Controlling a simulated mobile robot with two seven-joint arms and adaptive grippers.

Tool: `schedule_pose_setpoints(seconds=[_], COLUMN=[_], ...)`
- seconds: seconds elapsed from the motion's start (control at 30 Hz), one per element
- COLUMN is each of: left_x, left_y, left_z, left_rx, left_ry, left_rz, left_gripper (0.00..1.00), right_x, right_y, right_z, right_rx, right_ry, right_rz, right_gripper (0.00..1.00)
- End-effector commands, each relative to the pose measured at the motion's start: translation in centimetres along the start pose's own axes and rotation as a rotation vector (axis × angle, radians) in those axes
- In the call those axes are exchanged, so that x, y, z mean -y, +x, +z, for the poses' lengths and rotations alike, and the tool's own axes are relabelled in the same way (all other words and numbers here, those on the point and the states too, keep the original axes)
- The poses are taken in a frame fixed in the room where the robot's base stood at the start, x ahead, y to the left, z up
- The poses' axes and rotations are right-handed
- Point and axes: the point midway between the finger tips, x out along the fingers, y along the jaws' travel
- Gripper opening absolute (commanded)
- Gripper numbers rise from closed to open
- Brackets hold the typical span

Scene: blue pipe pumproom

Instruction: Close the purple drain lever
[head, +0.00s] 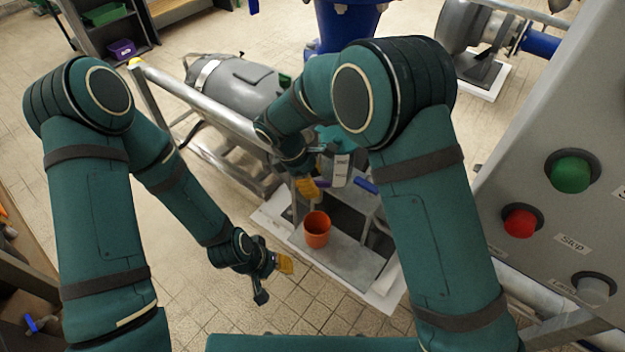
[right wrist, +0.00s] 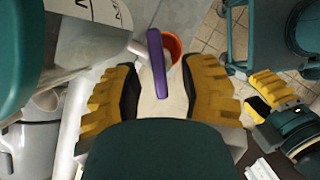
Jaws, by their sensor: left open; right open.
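The purple drain lever (head: 321,183) shows as a small sliver beside my right gripper (head: 306,187) in the head view, partly hidden by it. In the right wrist view the lever (right wrist: 158,66) is a long purple bar lying between the two yellow-padded fingers of my right gripper (right wrist: 160,92). The fingers are open, with a visible gap on each side of the lever. My left gripper (head: 274,266) is open and empty, low over the tiled floor and left of the orange bucket. It also shows at the right of the right wrist view (right wrist: 274,103).
An orange bucket (head: 317,230) stands on a grey plate (head: 340,258) below the lever. A blue lever (head: 366,186) sits just right, near a white label (head: 341,168). A control panel (head: 575,130) with buttons stands at the right. Tiled floor lies clear at the lower left.

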Motion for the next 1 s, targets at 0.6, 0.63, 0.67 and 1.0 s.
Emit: schedule_pose_setpoints(seconds=[0.6, 0.63, 0.67, 1.0], left_x=[-0.1, -0.1, -0.2, -0.7], left_y=[-0.3, -0.3, -0.4, -1.9], left_z=[0.0, 0.0, 0.0, 0.2], left_rx=[0.001, 0.002, 0.002, 0.009], left_ry=[0.000, 0.000, 0.000, -0.002], left_rz=[0.000, 0.000, 0.000, 0.000], left_gripper=[0.47, 0.47, 0.47, 0.47], right_x=[0.0, 0.0, -0.1, -0.3], right_y=[0.0, 0.0, 0.0, 0.0], right_z=[0.0, 0.0, 0.0, 0.1], right_rx=[0.000, 0.000, 0.000, 0.002], right_ry=[0.025, 0.035, 0.045, 0.247], right_rz=[-0.012, -0.016, -0.021, -0.105], right_gripper=[0.00, 0.00, 0.00, 0.00])
